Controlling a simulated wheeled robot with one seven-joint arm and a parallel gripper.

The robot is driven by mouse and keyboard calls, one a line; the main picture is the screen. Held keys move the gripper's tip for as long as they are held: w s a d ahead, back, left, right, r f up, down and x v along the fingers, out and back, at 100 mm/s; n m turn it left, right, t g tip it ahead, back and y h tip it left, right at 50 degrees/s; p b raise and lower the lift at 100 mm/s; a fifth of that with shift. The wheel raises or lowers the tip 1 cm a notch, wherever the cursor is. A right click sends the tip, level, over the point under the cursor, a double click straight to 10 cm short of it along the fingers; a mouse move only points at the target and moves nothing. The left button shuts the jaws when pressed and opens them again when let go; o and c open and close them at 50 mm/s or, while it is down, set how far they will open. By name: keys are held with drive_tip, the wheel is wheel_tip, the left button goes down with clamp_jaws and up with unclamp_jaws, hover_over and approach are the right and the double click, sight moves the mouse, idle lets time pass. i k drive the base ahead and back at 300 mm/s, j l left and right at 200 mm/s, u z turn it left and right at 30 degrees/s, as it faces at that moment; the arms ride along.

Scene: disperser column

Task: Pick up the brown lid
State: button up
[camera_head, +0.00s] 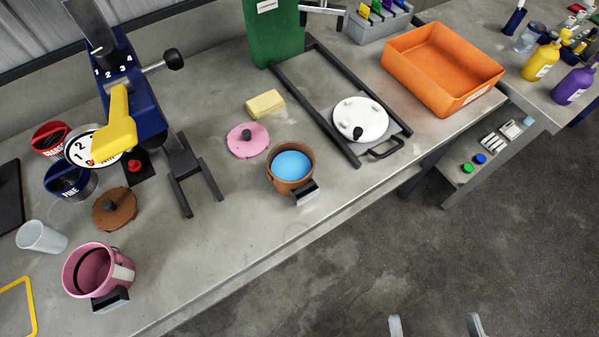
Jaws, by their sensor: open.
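The brown lid (124,217) is a round disc with a dark knob on top. It lies flat on the grey bench at the left, apart from any pot. A brown pot (278,177) with blue contents stands open near the bench's middle. My gripper (434,326) shows only as two pale fingertips at the bottom edge, spread wide apart with nothing visible between them. It is over the floor, in front of the bench and far to the right of the brown lid. The rest of it is out of frame.
A pink pot (84,271), a clear cup (41,238) and a blue container (72,183) stand around the brown lid. A blue machine (134,92) with a yellow handle rises behind it. A pink lid (246,147) lies farther right.

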sight(115, 207)
drive_tip(key=u, duration=1.4)
